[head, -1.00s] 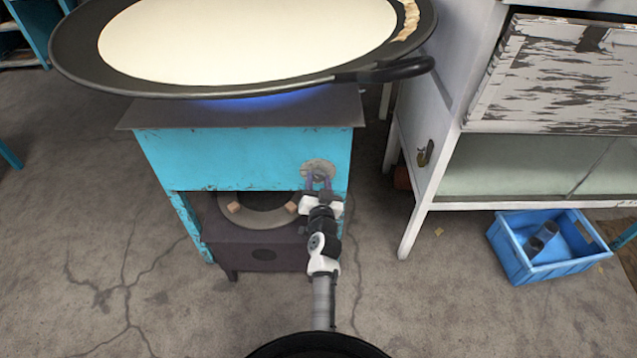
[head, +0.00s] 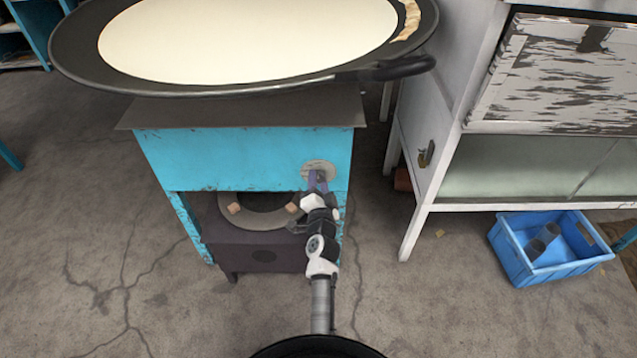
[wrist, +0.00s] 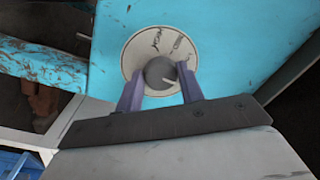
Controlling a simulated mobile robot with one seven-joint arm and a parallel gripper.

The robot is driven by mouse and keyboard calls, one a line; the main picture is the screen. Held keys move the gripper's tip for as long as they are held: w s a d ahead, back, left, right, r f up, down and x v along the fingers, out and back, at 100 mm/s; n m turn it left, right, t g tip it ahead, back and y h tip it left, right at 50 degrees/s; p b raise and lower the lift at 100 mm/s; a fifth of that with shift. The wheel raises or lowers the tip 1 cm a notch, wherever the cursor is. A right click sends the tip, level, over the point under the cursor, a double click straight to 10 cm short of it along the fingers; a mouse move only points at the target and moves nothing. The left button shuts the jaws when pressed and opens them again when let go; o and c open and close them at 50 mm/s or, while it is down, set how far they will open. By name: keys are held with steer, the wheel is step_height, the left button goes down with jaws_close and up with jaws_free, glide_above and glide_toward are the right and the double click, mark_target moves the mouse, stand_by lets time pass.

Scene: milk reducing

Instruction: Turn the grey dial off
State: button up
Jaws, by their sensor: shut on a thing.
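The grey dial (wrist: 160,74) sits on a pale round plate (wrist: 136,52) with dark lettering, on the blue front of the stove (head: 240,160). My gripper (wrist: 160,88) is shut on the dial, with one purple finger on each side of it in the wrist view. A thin pale line on the dial points to the right there. In the head view my gripper (head: 317,178) reaches up to the plate and its fingers cover the dial. Under the pan a dark gap shows, and I see no blue flame glow.
A wide black pan (head: 75,55) of white liquid rests on the stove top, its handle (head: 400,69) jutting right above my arm. A ring (head: 270,218) lies below the blue front. A white cabinet (head: 418,190) and blue crate (head: 560,268) stand right.

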stand_by(0.3)
steer(key=o, duration=1)
